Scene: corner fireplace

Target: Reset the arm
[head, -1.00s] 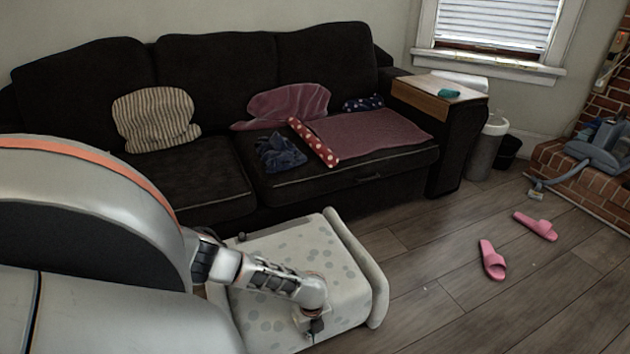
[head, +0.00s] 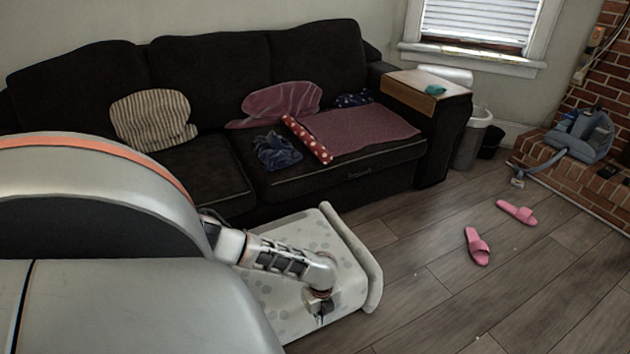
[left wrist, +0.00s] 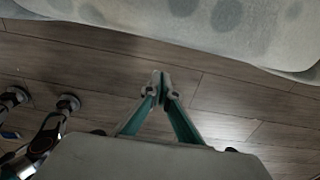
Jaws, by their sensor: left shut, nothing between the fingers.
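My left arm reaches in from the left in the head view, bent down over the spotted ottoman (head: 300,238). My left gripper (head: 320,318) hangs at its end, close to the ottoman's near side. In the left wrist view the two teal fingers of my left gripper (left wrist: 161,78) meet at the tips, with nothing between them. The pale spotted side of the ottoman (left wrist: 190,20) crosses the top of that view, beyond the fingertips, with wood floor between. My right gripper is in neither view.
A dark sofa (head: 200,190) with cushions and cloths stands behind the ottoman. Two pink slippers (head: 478,246) lie on the wood floor at right. A bin (head: 470,142) and a blue vacuum cleaner (head: 582,135) on the brick hearth (head: 560,175) are farther back. Floor (head: 450,300) at front right is clear.

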